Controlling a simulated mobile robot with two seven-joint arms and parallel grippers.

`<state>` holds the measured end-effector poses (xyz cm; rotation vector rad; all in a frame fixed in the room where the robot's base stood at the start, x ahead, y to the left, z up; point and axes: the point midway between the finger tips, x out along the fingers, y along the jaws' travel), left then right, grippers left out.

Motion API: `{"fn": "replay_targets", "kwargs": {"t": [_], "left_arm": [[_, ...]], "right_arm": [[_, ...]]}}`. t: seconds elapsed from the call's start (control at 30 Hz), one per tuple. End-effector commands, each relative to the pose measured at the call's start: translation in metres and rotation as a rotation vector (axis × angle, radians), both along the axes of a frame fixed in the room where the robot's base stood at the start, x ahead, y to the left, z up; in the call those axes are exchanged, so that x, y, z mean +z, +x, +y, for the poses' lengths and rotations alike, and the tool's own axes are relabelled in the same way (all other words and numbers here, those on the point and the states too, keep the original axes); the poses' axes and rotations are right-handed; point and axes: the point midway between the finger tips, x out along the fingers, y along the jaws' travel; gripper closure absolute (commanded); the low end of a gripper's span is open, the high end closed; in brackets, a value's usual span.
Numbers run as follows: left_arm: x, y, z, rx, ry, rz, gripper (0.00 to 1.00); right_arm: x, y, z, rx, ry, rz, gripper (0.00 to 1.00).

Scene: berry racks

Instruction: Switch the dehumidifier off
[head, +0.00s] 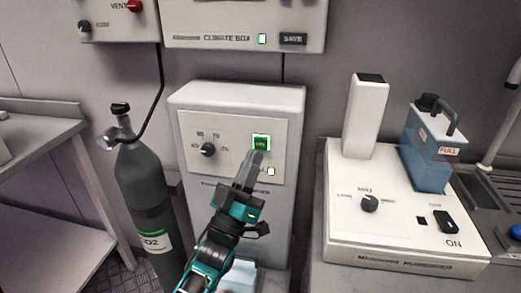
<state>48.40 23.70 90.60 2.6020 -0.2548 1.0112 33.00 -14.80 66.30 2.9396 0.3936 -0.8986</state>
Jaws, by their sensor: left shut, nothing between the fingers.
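The dehumidifier is most likely the light grey upright cabinet (235,97) in the middle; its name label is mostly hidden by my arm. Its white front panel carries a black knob (208,150) with a printed scale on the left. On the right is a green button (261,141) that is lit and seems to read ON. My right gripper is not in view.
A white humidifier (400,262) with a dial, an ON switch (446,222) and a blue tank (425,160) stands at right. A dark CO2 cylinder (143,185) stands close at left. The climate box (240,15) hangs above. A metal table (40,120) is far left.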

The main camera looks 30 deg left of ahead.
Motion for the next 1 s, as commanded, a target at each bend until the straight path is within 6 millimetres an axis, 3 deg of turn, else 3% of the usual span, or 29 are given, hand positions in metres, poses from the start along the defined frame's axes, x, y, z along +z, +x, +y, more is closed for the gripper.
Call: {"fn": "replay_targets", "kwargs": {"t": [0.3, 1.0], "left_arm": [[0.0, 0.019, 0.005, 0.0, 0.001, 0.0, 1.0], [0.0, 0.02, 0.005, 0.0, 0.0, 0.001, 1.0]], "right_arm": [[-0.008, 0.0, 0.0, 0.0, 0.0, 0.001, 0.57], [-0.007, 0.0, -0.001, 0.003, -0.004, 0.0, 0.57]]}}
